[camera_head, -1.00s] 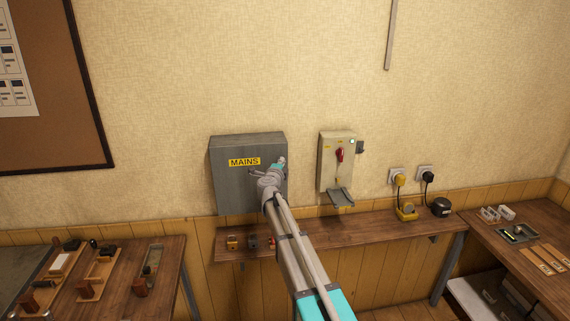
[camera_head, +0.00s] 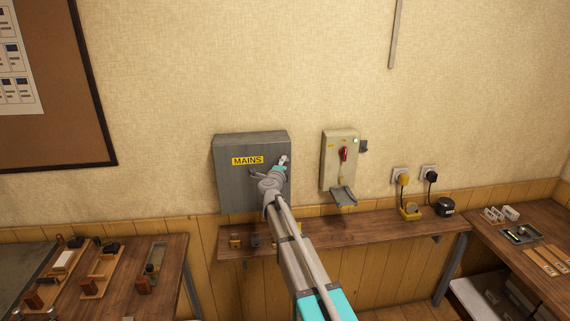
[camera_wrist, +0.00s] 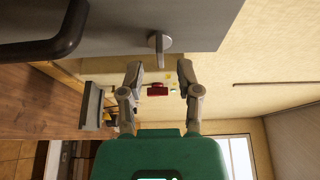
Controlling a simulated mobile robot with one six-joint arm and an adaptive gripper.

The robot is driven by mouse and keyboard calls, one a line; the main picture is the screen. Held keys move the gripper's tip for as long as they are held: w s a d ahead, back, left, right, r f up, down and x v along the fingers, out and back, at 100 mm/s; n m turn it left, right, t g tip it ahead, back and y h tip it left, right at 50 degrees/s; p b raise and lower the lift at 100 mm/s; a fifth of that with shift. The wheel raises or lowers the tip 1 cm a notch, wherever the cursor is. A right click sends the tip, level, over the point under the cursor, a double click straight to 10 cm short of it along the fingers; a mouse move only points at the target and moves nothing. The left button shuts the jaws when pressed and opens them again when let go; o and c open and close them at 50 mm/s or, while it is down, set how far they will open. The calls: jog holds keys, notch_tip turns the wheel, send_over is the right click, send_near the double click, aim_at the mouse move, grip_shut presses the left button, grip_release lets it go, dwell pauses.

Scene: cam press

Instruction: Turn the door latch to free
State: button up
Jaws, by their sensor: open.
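The grey MAINS box (camera_head: 229,190) is on the wall, its door shut. In the wrist view the door face (camera_wrist: 195,22) crosses the top. A small light-grey latch (camera_wrist: 158,44) stands out from the door near its edge. In the head view I cannot pick the latch out from my gripper (camera_head: 283,162). My gripper (camera_wrist: 160,70) is open at the right side of the door. In the wrist view the latch's end lies between the two fingertips in the picture, with gaps on both sides; contact is not seen. A dark bar handle (camera_wrist: 62,38) shows at the upper left.
A beige switch box (camera_head: 336,170) with a red handle (camera_head: 343,154) and a lower grey flap (camera_head: 343,195) is right of the MAINS box. A wooden shelf (camera_head: 370,226) runs below, with small blocks and plugged-in devices.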

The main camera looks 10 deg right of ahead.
jog(key=v, duration=0.9)
jog(key=shift+s, duration=0.4)
jog(key=shift+a, duration=0.15)
jog(key=s+a+f+n+g+y+b, duration=0.3)
jog(key=s+f+n+y, duration=0.4)
jog(key=n, duration=0.3)
jog(key=s+a+f+n+g+y+b, duration=0.25)
jog(key=s+f+n+y, duration=0.4)
jog(key=n, duration=0.35)
jog(key=s+d+f+g+h, duration=0.2)
jog(key=s+d+f+g, duration=0.1)
jog(key=s, duration=0.3)
jog(key=s+d+f+n+g+h+b, duration=0.1)
jog(key=s+d+f+g+h, duration=0.1)
jog(key=s+d+f+g, duration=0.2)
jog(key=s+d+f+n+g+h+b, duration=0.1)
jog(key=s+d+f+g, duration=0.3)
jog(key=s, duration=0.6)
jog(key=shift+d+f+h, duration=0.5)
jog(key=shift+f+h, duration=0.25)
jog(key=shift+f, duration=0.25)
